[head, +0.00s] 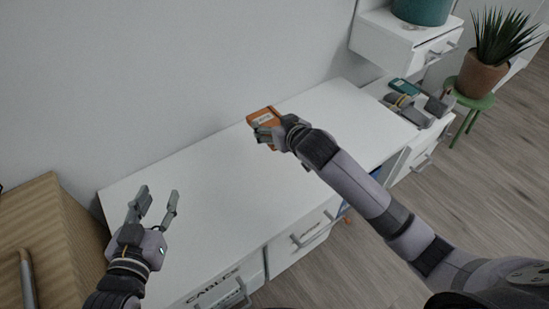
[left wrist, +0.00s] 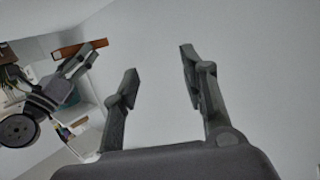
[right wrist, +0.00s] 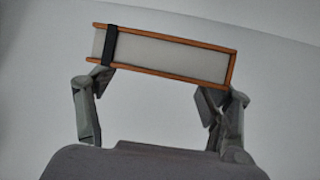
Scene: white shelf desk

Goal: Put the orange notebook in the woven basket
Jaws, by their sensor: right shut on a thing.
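The orange notebook (head: 262,116) has orange covers, pale pages and a dark band. My right gripper (head: 262,134) is shut on it near the back edge of the white desk. In the right wrist view the notebook (right wrist: 170,56) lies edge-on across the fingertips. It also shows in the left wrist view (left wrist: 80,48) beside my right gripper. My left gripper (head: 160,194) is open and empty over the desk's left part. A brown, finely striped box-like thing (head: 45,225) stands at the far left; I cannot tell whether it is the woven basket.
The white desk top (head: 220,180) is mostly clear, with a wall behind it. A drawer marked CABLES (head: 215,290) is at the front. At the right are a shelf unit with a teal round container (head: 422,10), several small items (head: 415,105) and a potted plant (head: 482,70) on a green stool.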

